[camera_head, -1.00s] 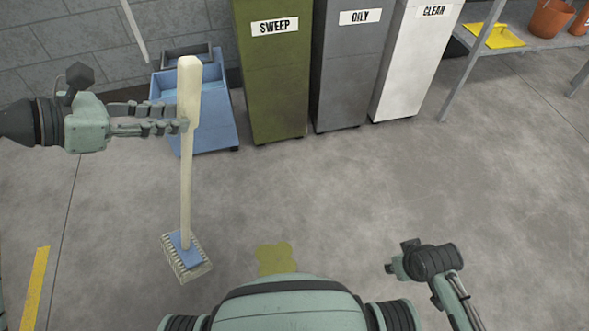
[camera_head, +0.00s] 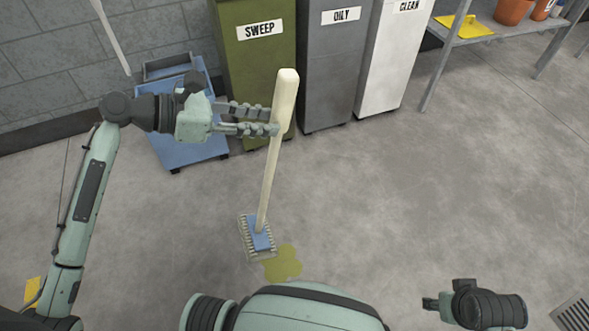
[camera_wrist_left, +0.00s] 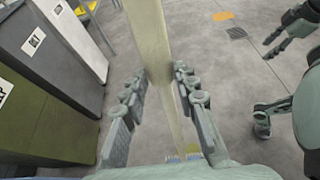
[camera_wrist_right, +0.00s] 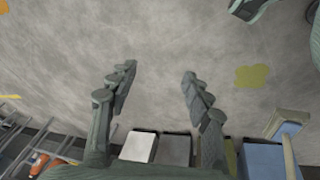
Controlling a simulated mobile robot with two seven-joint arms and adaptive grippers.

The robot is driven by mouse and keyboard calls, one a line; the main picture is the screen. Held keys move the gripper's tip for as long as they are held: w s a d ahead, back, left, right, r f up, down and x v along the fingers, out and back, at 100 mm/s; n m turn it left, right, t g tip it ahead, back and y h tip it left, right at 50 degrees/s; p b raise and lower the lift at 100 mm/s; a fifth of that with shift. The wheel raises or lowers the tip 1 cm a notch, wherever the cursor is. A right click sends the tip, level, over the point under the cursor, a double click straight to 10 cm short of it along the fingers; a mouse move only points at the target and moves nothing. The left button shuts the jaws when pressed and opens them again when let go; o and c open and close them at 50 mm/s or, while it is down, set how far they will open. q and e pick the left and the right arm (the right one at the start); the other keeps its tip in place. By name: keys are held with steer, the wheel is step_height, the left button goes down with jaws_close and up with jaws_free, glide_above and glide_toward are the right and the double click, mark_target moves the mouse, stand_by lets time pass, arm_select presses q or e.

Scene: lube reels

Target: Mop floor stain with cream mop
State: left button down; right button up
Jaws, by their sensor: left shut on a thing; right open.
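The cream mop (camera_head: 270,165) stands nearly upright, a little tilted, in the head view. Its blue-topped head with pale bristles (camera_head: 257,236) is low near the floor, at the upper left edge of the yellow-green stain (camera_head: 284,264). Whether the bristles touch the floor, I cannot tell. My left gripper (camera_head: 276,121) is shut on the upper handle; the handle also shows between its fingers in the left wrist view (camera_wrist_left: 155,50). My right gripper (camera_head: 430,303) is open and empty, low at the right. In the right wrist view the stain (camera_wrist_right: 252,76) lies right of its fingers.
Green SWEEP (camera_head: 255,85), grey OILY (camera_head: 338,70) and white CLEAN (camera_head: 393,60) bins stand along the back. A blue cart (camera_head: 190,145) is behind my left arm. A metal shelf (camera_head: 480,28) is at the right back, a floor grate (camera_head: 575,315) at the lower right. The middle floor is clear.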

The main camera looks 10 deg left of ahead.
steer(key=d+b+v, duration=0.1)
steer(key=b+v, duration=0.1)
steer(key=v, duration=0.5)
steer(key=w+a+r+n+t+y+b, duration=0.2)
steer(key=w+a+r+t+y+b, duration=0.3)
steer(key=w+a+r+t, duration=0.75)
arm_select(q)
steer(key=d+f+t+b, duration=0.1)
steer(key=d+f+b, duration=0.1)
steer(key=f, duration=0.9)
steer(key=w+d+f+t+h+b, duration=0.1)
steer(key=d+f+b, duration=0.2)
steer(key=f, duration=0.8)
steer(key=shift+w+d+f+h, duration=0.2)
steer(key=shift+d+f+h, duration=0.1)
steer(key=shift+f, duration=0.1)
arm_select(e)
steer(key=s+a+r+t+y, duration=0.1)
steer(key=r+t, duration=0.3)
steer(key=r, duration=0.4)
steer(key=s+a+r+t+y, duration=0.1)
steer(key=a+r+t+y, duration=0.2)
steer(key=r, duration=0.6)
steer(key=shift+s+a+m+t+y, duration=0.3)
steer(key=shift+a+t, duration=0.1)
steer(key=shift+t, duration=0.75)
